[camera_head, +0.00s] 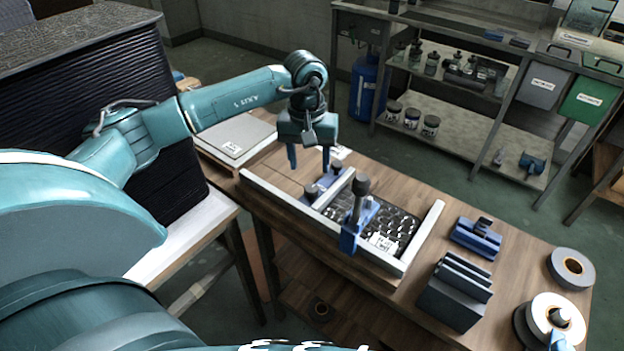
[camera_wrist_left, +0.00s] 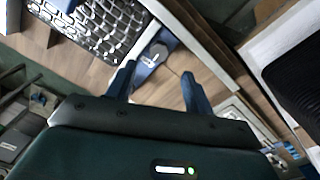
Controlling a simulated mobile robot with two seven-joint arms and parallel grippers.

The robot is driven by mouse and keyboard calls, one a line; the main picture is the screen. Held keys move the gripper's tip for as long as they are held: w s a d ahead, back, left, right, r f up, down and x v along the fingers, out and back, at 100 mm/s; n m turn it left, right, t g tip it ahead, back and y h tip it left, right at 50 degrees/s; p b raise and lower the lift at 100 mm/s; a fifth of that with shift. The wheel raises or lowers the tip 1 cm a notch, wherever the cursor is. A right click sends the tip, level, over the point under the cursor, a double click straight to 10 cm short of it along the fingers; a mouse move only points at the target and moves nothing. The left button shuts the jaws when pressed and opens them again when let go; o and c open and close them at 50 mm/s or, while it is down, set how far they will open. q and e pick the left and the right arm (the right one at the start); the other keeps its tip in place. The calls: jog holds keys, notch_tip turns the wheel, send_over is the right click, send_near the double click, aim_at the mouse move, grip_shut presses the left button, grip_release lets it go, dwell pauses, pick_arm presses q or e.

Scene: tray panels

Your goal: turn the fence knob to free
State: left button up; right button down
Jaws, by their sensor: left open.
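A white-walled tray (camera_head: 420,240) stands on the wooden bench. Inside it, a white bar and blue fittings (camera_head: 326,186) with dark knobs sit left of a dark cell panel (camera_head: 396,225). A taller dark knob (camera_head: 362,186) stands on a blue clamp (camera_head: 350,240) at the front wall. I cannot tell from the head view which is the fence knob. In the left wrist view, a round grey knob (camera_wrist_left: 156,53) with a pale mark sits on a blue fitting beyond my fingertips. My left gripper (camera_head: 309,160) is open and empty above the tray's left end, apart from the knob.
On the bench's right are a blue-grey tool (camera_head: 477,238), a dark slotted block (camera_head: 455,292), a grey tape roll (camera_head: 572,267) and a white roll (camera_head: 545,310). A flat grey box (camera_head: 236,138) lies at the back left. A black stack (camera_head: 90,100) stands left.

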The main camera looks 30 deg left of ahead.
aim_at(312, 187)
pick_arm(q)
notch_tip(312, 187, down, 6)
jog(key=shift+d+r, duration=0.1)
jog(key=shift+d, duration=0.05)
jog(key=shift+w+f+p, duration=0.1)
jog(key=shift+f+p, duration=0.2)
jog(key=shift+f, duration=0.3)
pick_arm(e)
jog(key=shift+w+d+r, duration=0.15)
jog(key=shift+w+r, duration=0.1)
jog(key=shift+w, duration=0.1)
pick_arm(q)
jog(key=shift+c, duration=0.5)
jog(key=c, duration=0.9)
jog(key=shift+o, duration=0.2)
